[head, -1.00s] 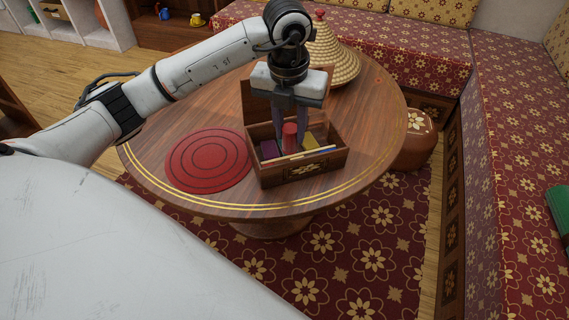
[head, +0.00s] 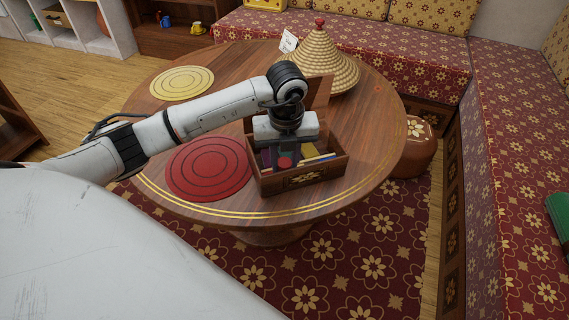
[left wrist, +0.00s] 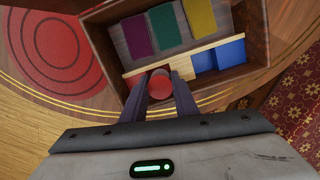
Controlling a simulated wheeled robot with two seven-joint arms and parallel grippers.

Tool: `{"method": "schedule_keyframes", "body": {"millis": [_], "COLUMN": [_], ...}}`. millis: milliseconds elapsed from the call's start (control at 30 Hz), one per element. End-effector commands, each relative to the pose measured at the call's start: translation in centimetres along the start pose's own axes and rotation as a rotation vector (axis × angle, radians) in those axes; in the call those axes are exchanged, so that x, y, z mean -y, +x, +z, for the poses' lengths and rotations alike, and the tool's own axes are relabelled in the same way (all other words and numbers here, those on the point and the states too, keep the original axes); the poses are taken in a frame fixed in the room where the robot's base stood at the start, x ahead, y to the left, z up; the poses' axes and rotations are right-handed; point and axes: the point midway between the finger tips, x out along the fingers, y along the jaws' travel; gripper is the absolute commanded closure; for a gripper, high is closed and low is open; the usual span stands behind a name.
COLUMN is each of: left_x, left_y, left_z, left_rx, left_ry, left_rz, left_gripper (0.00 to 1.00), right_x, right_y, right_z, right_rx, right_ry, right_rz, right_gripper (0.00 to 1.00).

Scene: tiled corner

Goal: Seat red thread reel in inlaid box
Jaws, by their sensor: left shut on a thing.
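The inlaid wooden box (head: 335,167) stands open on the round table, its lid (head: 318,92) raised at the back. My left gripper (head: 284,158) points down into the box, shut on the red thread reel (head: 284,163). In the left wrist view the reel (left wrist: 159,84) is upright between the two fingers (left wrist: 160,96), over the front row of the box (left wrist: 250,28), left of two blue pieces (left wrist: 217,56). Whether it touches the box floor cannot be told. Purple (left wrist: 138,36), green (left wrist: 165,27) and yellow (left wrist: 199,16) pieces lie in the other row. My right gripper is out of view.
A red round mat (head: 208,168) lies left of the box and a yellow one (head: 181,83) farther back. A woven cone-shaped cover (head: 320,62) with a small white card (head: 289,41) stands behind. The table's (head: 372,125) right side is clear.

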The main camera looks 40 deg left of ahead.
Motion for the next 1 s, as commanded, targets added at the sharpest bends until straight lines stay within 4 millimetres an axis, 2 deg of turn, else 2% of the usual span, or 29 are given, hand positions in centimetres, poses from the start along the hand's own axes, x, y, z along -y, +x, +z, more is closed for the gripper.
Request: {"method": "schedule_keyframes", "body": {"millis": [33, 367, 400, 500, 800, 900, 1000], "left_x": [0.0, 0.0, 0.0, 0.0, 0.0, 0.1, 0.1], "left_y": [0.5, 0.8, 0.8, 0.8, 0.6, -0.1, -1.8], "left_z": [-0.1, -0.1, -0.1, -0.1, 0.0, 0.0, 0.1], "left_rx": [-0.001, 0.001, 0.001, 0.001, 0.001, 0.002, 0.004], "left_ry": [0.0, 0.0, 0.0, 0.0, 0.0, 0.0, 0.001], "left_rz": [0.0, -0.001, -0.001, -0.001, -0.001, -0.003, -0.005], "left_gripper": [0.95, 0.95, 0.7, 0.55, 0.55, 0.55, 0.55], "right_x": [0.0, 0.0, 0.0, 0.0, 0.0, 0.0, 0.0], "right_y": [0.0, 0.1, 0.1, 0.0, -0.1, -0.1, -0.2], "right_z": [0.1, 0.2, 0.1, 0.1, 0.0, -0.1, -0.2], "right_rx": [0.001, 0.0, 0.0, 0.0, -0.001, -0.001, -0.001], "right_ry": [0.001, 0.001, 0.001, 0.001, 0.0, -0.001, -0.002], "right_rz": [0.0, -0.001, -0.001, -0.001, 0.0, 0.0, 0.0], "right_gripper": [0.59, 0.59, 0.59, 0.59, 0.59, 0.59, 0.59]}}
